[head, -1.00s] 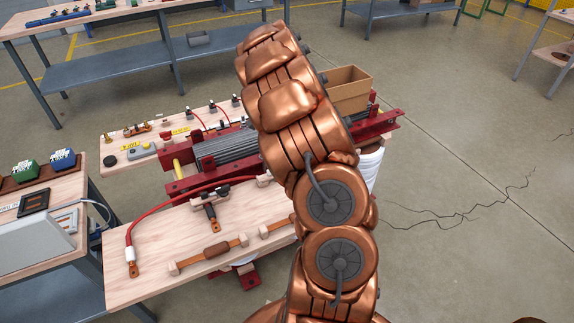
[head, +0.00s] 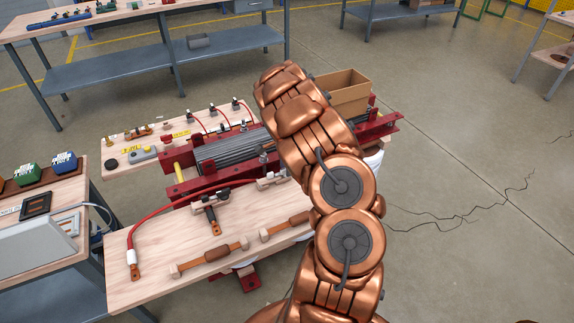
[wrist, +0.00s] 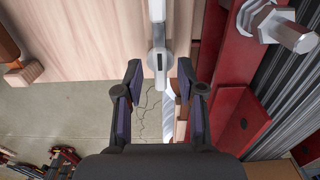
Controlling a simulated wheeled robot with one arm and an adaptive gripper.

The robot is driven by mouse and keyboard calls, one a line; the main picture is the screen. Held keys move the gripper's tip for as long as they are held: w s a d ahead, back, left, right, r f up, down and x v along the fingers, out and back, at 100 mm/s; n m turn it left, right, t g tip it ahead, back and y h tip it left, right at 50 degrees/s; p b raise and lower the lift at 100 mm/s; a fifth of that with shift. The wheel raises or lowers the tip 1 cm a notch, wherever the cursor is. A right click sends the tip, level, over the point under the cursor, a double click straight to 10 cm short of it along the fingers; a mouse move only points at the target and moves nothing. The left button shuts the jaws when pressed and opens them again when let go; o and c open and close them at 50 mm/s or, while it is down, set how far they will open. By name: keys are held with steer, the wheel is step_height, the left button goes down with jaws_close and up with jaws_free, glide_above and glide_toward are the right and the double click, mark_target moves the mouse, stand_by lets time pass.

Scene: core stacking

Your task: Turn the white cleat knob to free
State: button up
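In the wrist view, a white lever-like piece with a round hub (wrist: 158,58), apparently the cleat knob, runs up from between my fingertips along the wooden board's edge. My gripper (wrist: 160,72) is open, with one dark finger on each side of the hub and a visible gap to both. In the head view my arm hides my gripper. Pale cleat fittings (head: 270,181) show on the wooden board (head: 150,240) left of my arm; I cannot tell which is the one in the wrist view.
A red frame with grey bars (head: 235,150) stands behind the board, and its red beam and a bolt (wrist: 290,35) are close right of my gripper. A red cable (head: 150,207) lies on the board. A cardboard box (head: 345,92) is behind my arm.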

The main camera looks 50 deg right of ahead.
steer(key=shift+f, duration=0.15)
steer(key=shift+c, duration=0.2)
jaws_close()
